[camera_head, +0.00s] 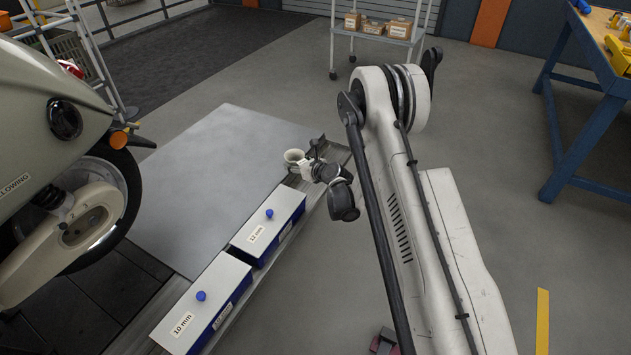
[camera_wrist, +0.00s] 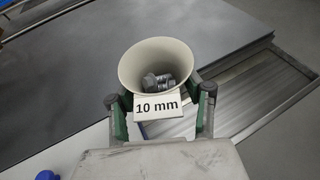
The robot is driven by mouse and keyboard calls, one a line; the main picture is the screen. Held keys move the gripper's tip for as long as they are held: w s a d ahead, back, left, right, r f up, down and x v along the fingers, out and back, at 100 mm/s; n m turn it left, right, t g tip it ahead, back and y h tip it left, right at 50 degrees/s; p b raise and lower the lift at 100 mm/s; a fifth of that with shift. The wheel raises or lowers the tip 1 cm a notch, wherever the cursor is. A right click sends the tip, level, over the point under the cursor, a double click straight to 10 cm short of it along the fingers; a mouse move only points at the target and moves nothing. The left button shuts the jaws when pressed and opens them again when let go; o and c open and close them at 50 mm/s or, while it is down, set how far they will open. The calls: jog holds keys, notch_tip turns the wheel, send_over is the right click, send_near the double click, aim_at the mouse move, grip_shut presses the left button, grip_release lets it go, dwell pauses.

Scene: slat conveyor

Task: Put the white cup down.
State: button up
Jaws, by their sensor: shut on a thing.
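The white cup (camera_head: 294,157) is at the far end of the row of boxes, near the edge of the grey slab. In the wrist view the white cup (camera_wrist: 131,68) shows its wide, open mouth, with several metal bolts or nuts (camera_wrist: 157,82) inside. A "10 mm" label (camera_wrist: 158,106) is on its near side. My gripper (camera_head: 308,168) is shut on the cup, one finger on each side, as the wrist view also shows (camera_wrist: 161,100). The cup's base is hidden, so I cannot tell whether it touches the surface below.
A white-lidded box marked "12 mm" (camera_head: 255,236) and another marked "10 mm" (camera_head: 182,324) stand in line nearer me, each with a blue knob. The grey slab (camera_head: 215,170) is bare. A large vehicle-like body (camera_head: 40,110) stands at left; a blue workbench (camera_head: 590,70) stands at right.

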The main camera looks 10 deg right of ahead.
notch_tip(320, 180, down, 2)
jog(key=shift+w+a, duration=0.15)
jog(key=w+d+f+b, duration=0.1)
jog(key=w+d+f, duration=0.1)
jog(key=d, duration=0.1)
jog(key=w+d+f+b, duration=0.1)
jog(key=w+d+f, duration=0.1)
jog(key=d, duration=0.1)
jog(key=w+d+f+b, duration=0.2)
jog(key=d+f, duration=0.1)
jog(key=shift+w+d+f, duration=0.1)
jog(key=shift+w+d, duration=0.05)
jog(key=shift+w, duration=0.25)
jog(key=shift+f+b, duration=0.9)
jog(key=shift+f, duration=0.95)
jog(key=shift+f, duration=0.2)
jog(key=o, duration=1.1)
jog(key=shift+r, duration=0.1)
